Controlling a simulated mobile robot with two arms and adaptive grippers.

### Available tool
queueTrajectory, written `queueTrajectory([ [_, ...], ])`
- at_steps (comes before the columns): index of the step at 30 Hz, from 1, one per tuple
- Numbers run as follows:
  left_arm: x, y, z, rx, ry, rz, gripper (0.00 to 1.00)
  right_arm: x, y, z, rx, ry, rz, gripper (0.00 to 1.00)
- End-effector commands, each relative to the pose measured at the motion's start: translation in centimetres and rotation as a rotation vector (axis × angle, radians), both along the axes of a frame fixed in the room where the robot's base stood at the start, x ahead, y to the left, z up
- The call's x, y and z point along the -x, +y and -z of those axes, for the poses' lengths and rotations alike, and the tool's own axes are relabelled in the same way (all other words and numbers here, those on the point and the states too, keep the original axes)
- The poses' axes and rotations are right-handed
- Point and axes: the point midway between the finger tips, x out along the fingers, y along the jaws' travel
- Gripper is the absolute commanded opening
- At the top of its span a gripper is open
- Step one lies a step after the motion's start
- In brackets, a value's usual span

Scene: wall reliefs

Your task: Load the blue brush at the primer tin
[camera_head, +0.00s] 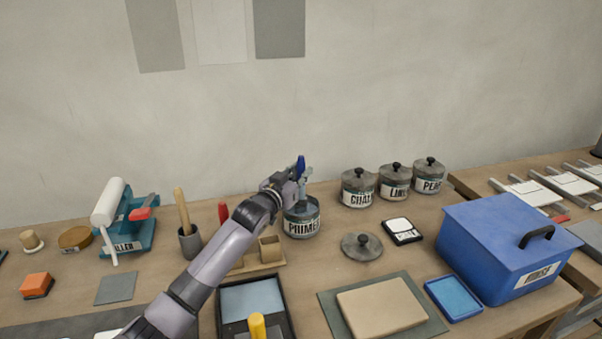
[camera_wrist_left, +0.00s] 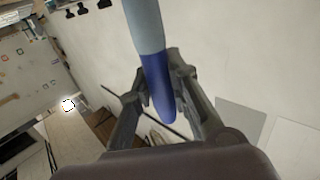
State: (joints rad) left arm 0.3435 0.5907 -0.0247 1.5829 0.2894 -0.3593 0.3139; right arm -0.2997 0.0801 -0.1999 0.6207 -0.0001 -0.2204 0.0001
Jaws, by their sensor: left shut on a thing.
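The blue brush (camera_head: 301,163) has a dark blue end and is in my left gripper (camera_head: 304,174), above the primer tin. In the left wrist view the brush (camera_wrist_left: 156,75) runs between the two fingers of the left gripper (camera_wrist_left: 160,92), with a pale blue-grey part beyond the dark blue end. The primer tin (camera_head: 301,224) is open and stands on the table near the wall. My right gripper is not visible.
Lidded tins marked CHALK (camera_head: 358,190), LINE (camera_head: 394,182) and PEARL (camera_head: 429,177) stand to the right. A small scale (camera_head: 402,232) lies before them. A blue box (camera_head: 500,245) fills the right front. A cup with a wooden handle (camera_head: 190,243) stands left of my arm.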

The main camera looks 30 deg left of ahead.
Motion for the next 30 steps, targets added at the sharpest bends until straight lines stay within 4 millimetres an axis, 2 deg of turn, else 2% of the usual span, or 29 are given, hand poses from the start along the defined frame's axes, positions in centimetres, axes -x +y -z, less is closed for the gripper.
queueTrajectory([
  [1,0.0,0.0,-1.0,0.0,-0.002,0.0,0.0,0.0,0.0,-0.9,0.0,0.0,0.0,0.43],
  [18,0.0,0.0,-5.4,0.0,-0.004,0.0,0.0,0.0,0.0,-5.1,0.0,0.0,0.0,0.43],
  [30,0.0,0.0,-5.4,0.0,-0.004,0.0,0.0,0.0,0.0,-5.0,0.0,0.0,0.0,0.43],
])
